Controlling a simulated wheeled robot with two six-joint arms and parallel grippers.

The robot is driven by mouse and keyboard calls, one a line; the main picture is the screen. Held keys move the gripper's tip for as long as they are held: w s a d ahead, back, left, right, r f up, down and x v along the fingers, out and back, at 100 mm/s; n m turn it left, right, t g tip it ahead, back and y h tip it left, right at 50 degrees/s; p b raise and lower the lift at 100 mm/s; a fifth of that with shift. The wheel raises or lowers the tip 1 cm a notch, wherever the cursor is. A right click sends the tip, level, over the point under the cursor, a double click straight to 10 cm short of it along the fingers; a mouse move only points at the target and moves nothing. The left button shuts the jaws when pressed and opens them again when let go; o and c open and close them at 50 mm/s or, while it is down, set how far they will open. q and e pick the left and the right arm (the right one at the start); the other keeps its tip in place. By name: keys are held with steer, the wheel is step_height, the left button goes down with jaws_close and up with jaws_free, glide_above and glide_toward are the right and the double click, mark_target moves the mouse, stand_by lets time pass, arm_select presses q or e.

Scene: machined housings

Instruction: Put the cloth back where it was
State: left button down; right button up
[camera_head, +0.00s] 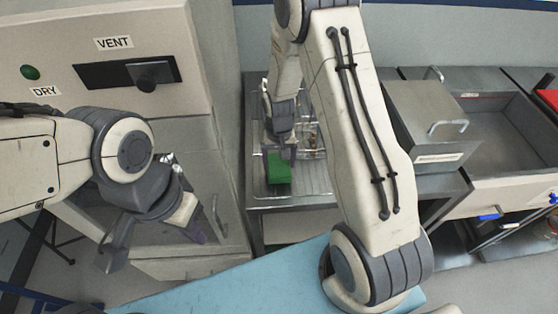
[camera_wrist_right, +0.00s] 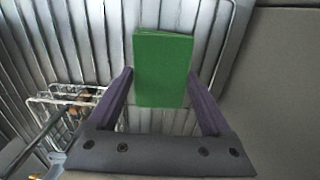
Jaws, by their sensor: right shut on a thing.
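The cloth (camera_head: 279,172) is a folded green block over the ribbed metal drainer in the middle of the head view. My right gripper (camera_head: 281,152) is shut on it from above. In the right wrist view the cloth (camera_wrist_right: 163,72) sits between the purple fingers of my right gripper (camera_wrist_right: 161,88), with the ribbed metal behind it. I cannot tell whether the cloth touches the metal. My left gripper (camera_head: 152,243) is at the lower left, with its fingers apart and nothing between them, away from the cloth.
The ribbed drainer (camera_head: 312,186) has a wire rack (camera_wrist_right: 72,103) with small parts at its left in the wrist view. A cabinet marked VENT (camera_head: 113,43) stands left.

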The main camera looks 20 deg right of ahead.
mark_target(279, 164)
steer(key=shift+f, duration=0.2)
steer(key=o, duration=1.1)
steer(key=shift+r, duration=0.1)
steer(key=shift+r, duration=0.55)
step_height(279, 164, up, 10)
steer(key=b, duration=0.2)
steer(key=s+a+r+n, duration=0.6)
steer(key=s+a+r, duration=0.1)
steer(key=s+a, duration=0.5)
steer(key=s+n, duration=0.1)
steer(key=s, duration=0.3)
steer(key=s+a+n, duration=0.1)
steer(key=s+n, duration=0.1)
steer(key=s, duration=0.2)
steer(key=s+a+r+n+y, duration=0.1)
steer(key=s, duration=0.3)
steer(key=shift+a+r+n, duration=0.1)
steer(key=shift+n, duration=0.2)
